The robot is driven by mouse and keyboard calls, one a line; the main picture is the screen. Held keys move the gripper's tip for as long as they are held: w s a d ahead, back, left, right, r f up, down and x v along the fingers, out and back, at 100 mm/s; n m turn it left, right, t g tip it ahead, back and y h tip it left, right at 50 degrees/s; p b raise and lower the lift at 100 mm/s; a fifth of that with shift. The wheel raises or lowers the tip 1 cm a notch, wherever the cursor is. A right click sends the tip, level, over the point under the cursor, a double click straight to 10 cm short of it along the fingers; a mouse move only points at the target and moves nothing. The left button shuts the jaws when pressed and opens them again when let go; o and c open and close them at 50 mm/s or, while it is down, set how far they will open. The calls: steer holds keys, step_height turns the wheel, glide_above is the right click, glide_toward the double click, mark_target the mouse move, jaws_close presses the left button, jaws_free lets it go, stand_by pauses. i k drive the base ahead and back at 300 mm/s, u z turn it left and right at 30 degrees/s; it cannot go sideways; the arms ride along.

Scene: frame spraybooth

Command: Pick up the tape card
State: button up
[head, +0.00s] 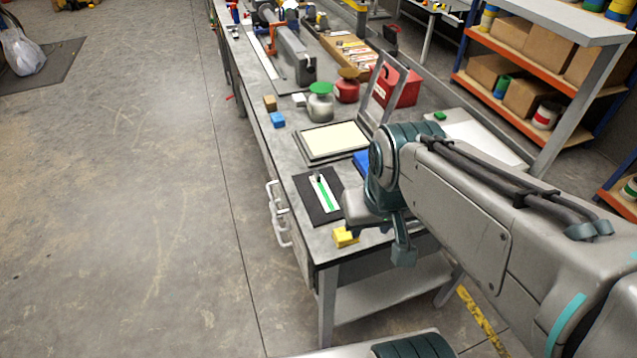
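The tape card looks to be the white card (319,191) with a green stripe along it. It lies flat on a dark mat (332,209) near the front corner of the workbench. A small dark upright piece stands at the card's far end. My gripper (381,238) is right of the mat, apart from the card in the picture. My arm reaches in from the right and hides part of the bench. The fingertips are not clear enough to show whether my gripper is open or shut, and I see nothing held in it.
A yellow block (345,237) sits at the bench's front edge. Shelves stand at right.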

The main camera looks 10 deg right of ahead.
mark_target(329, 204)
steer(key=k, duration=0.7)
steer(key=u, duration=1.2)
steer(key=i, duration=2.4)
steer(key=z, duration=2.7)
